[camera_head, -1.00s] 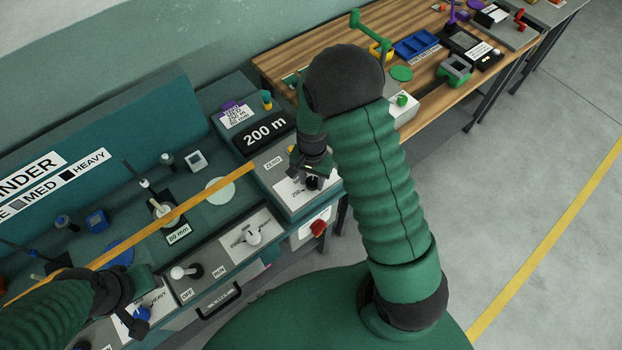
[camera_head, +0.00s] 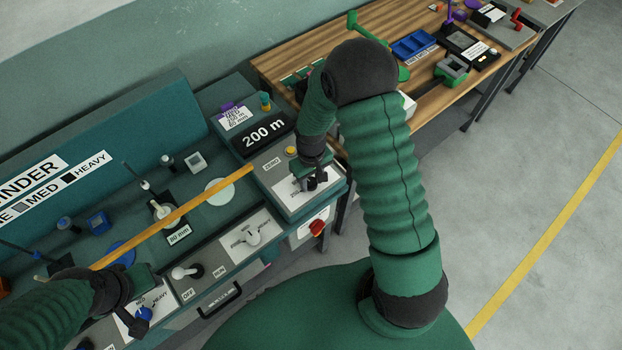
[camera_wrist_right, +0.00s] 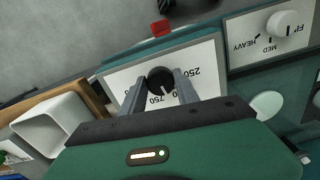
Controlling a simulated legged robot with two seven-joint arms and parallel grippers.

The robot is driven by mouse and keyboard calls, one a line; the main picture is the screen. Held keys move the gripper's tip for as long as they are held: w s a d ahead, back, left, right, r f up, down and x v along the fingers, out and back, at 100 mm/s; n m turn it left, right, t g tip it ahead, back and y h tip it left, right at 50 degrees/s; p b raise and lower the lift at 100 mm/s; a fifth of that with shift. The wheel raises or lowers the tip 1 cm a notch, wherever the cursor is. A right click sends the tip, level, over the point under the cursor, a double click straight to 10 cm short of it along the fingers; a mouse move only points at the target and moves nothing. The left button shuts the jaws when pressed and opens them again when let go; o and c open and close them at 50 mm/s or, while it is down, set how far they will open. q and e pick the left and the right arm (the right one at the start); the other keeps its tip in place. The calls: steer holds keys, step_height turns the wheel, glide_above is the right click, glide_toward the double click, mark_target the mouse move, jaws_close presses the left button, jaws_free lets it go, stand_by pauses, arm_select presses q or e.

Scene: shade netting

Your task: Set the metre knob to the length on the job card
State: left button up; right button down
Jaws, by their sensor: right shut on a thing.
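The metre knob (camera_wrist_right: 160,79) is black with a white mark and sits on a white dial plate (camera_wrist_right: 203,56) printed with numbers such as 250 and 750. My right gripper (camera_head: 314,186) is at the knob; in the right wrist view its two fingers (camera_wrist_right: 158,88) are closed on the knob's sides. The black display (camera_head: 265,134) reads 200 m. The job card (camera_head: 237,118) stands behind it under a purple clip; its small print seems to include 200 m and 80 mm. My left gripper (camera_head: 137,308) is low at the left, by a blue knob (camera_head: 143,314); its jaws are unclear.
A yellow button (camera_head: 291,151) marked ZERO is beside my right gripper. A red knob (camera_head: 317,227) is on the front face below.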

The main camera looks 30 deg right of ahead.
steer(key=n, duration=0.1)
steer(key=n+p, duration=0.1)
steer(key=n, duration=0.1)
steer(key=shift+w+r+n, duration=0.2)
steer(key=shift+w+n, duration=0.1)
steer(key=shift+w, duration=0.05)
steer(key=n+p, duration=0.1)
steer(key=n, duration=0.2)
steer(key=shift+n, duration=0.3)
steer(key=n+p, duration=0.1)
steer(key=n, duration=0.2)
steer(key=shift+p, duration=0.35)
steer(key=shift+f+n+p, duration=0.1)
steer(key=shift+n+p, duration=0.35)
steer(key=shift+n, duration=0.95)
steer(key=c, duration=1.3)
jaws_free()
steer(key=shift+f, duration=0.1)
steer(key=shift+c, duration=0.2)
steer(key=o, duration=0.4)
steer(key=shift+a, duration=0.1)
steer(key=shift+o, duration=0.2)
